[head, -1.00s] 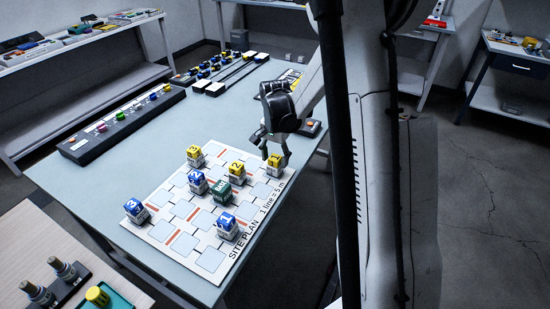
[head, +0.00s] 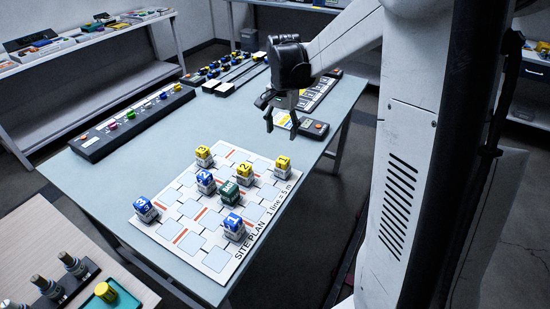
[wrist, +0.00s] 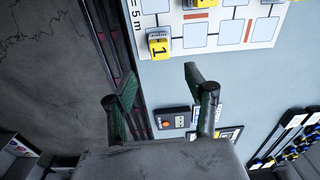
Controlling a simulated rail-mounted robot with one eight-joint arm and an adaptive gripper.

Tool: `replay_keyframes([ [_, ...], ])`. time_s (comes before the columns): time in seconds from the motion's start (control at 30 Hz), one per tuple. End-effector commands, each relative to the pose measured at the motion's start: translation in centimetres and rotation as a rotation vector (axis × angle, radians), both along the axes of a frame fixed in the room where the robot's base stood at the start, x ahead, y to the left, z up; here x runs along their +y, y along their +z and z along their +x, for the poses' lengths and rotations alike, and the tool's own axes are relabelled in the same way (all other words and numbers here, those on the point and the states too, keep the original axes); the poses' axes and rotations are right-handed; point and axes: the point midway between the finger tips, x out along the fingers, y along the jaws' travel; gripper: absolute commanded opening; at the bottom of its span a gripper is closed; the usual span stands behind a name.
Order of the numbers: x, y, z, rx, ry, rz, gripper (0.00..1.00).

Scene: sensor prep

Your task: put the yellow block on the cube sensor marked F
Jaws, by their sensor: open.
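Yellow-topped cubes with grey-white sides stand on the white site plan (head: 206,267): one marked 1 (head: 282,167) at its right corner, one marked 2 (head: 244,172), and a third (head: 203,156) at the far left. I cannot make out a letter F on any cube. My gripper (head: 281,122) is open and empty above the table, beyond the cube marked 1 and apart from it. In the wrist view the open fingers (wrist: 160,75) point toward the cube marked 1 (wrist: 159,46), with bare table between.
Blue cubes (head: 145,209) and a green cube (head: 230,194) also stand on the plan. A small box with an orange button (head: 301,124) lies near my gripper. A knob panel (head: 130,120) lies along the left edge. Bare table (head: 130,170) lies left of the plan.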

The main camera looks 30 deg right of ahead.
Motion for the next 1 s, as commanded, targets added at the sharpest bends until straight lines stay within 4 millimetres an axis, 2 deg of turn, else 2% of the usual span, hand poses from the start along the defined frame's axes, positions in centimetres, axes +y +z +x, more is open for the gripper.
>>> replay_keyframes([
  [0.2,3.8,4.0,-3.6,-0.094,0.167,-0.034,0.49],
  [0.5,8.5,7.7,-9.2,-0.229,0.403,-0.097,0.49],
  [0.73,11.5,9.0,-13.8,-0.332,0.582,-0.156,0.49],
  [1.0,14.3,8.8,-18.9,-0.448,0.783,-0.235,0.49],
])
